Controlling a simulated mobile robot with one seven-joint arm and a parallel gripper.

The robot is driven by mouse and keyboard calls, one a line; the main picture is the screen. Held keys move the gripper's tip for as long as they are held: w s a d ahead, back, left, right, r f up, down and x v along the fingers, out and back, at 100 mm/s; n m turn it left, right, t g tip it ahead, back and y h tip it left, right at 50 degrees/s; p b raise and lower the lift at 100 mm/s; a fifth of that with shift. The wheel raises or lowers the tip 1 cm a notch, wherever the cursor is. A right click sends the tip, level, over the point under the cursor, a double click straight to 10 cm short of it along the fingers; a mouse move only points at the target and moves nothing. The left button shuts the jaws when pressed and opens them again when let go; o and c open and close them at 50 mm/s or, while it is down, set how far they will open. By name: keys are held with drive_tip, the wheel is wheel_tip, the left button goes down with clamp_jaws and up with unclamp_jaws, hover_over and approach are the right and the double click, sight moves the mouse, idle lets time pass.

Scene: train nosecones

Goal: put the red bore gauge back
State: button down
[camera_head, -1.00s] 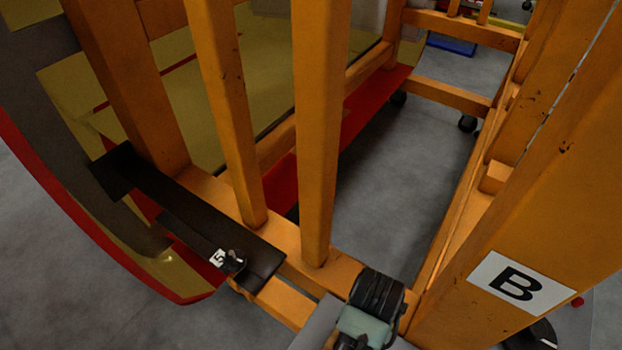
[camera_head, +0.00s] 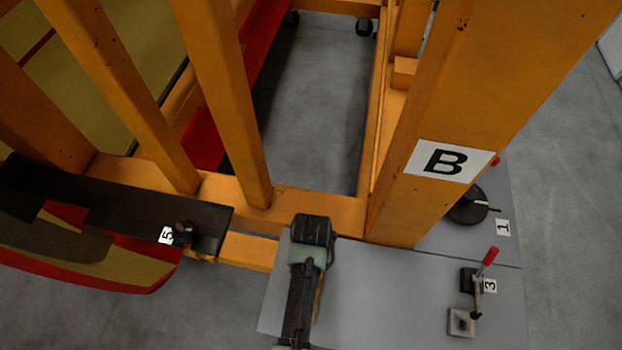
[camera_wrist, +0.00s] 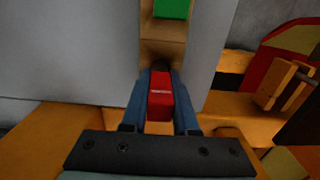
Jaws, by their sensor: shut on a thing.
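The red bore gauge (camera_wrist: 160,97) shows in the wrist view as a red block with a small pale mark. My gripper (camera_wrist: 160,76) is shut on it, with a blue finger on each side. A narrow brown wooden holder (camera_wrist: 163,50) lies just beyond the fingertips, with a green block (camera_wrist: 172,9) in it at the top edge. I cannot tell whether the red gauge touches the holder. In the head view my arm hides the gauge; only a brown sliver shows beside the arm.
A grey tabletop (camera_head: 385,290) carries a red-handled clamp (camera_head: 480,275) by label 3 and a dark round part (camera_head: 467,207) by label 1. An orange frame with a thick post marked B (camera_head: 450,160) stands behind. A black bar (camera_head: 110,205) with label 5 is at left.

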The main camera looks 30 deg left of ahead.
drive_tip(key=shift+f, duration=0.4)
drive_tip(key=c, duration=0.7)
unclamp_jaws()
drive_tip(key=shift+f, duration=0.15)
wheel_tip(320, 180, up, 12)
drive_tip(key=shift+r+b, duration=0.2)
drive_tip(key=shift+b, duration=0.35)
